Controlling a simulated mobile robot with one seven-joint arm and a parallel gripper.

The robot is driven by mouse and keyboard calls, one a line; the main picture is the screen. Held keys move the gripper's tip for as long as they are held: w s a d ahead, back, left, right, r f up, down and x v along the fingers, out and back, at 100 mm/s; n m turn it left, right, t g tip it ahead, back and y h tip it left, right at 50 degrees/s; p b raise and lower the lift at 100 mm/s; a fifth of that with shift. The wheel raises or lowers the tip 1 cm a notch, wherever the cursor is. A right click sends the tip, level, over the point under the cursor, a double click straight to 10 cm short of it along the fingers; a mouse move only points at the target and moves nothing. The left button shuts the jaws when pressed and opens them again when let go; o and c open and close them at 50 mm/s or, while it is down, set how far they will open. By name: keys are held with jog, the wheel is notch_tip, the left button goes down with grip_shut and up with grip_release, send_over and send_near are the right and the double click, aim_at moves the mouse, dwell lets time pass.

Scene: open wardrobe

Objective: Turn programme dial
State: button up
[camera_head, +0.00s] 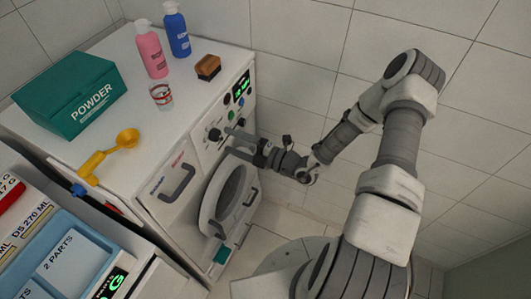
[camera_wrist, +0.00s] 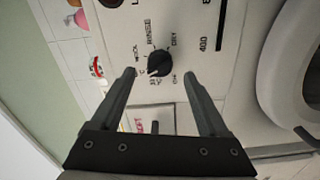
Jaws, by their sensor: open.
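The programme dial (camera_wrist: 159,65) is a round black knob with a white pointer mark on the white panel, ringed by printed words such as RINSE. It also shows as a dark knob on the machine front in the head view (camera_head: 214,134). My gripper (camera_wrist: 160,76) is open, one finger to each side of the dial and apart from it. In the head view my gripper (camera_head: 231,141) reaches the panel from the right. I cannot tell how deep the fingertips sit relative to the knob.
The white washing machine (camera_head: 165,115) has a round door (camera_head: 229,193) below the panel and a grey drawer handle (camera_head: 177,183) to the left. On top stand a green powder box (camera_head: 70,98), pink bottle (camera_head: 151,50), blue bottle (camera_head: 177,32), brush (camera_head: 208,67) and yellow scoop (camera_head: 125,138).

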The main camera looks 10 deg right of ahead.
jog(key=b+v, duration=0.1)
jog(key=v, duration=1.2)
jog(key=shift+s+d, duration=0.2)
jog(key=shift+d, duration=0.05)
jog(key=shift+r, duration=0.1)
jog(key=s+r+m+g+h, duration=0.1)
jog(key=s+r+m+h, duration=0.3)
jog(key=r+m, duration=0.4)
jog(key=s+r+m+g+h, duration=0.2)
jog(key=s+r+m+h, duration=0.3)
jog(key=r+m, duration=0.4)
jog(key=s+r+m+g+h, duration=0.2)
jog(key=s+r+m+h, duration=0.3)
jog(key=r+m, duration=0.4)
jog(key=shift+r, duration=1)
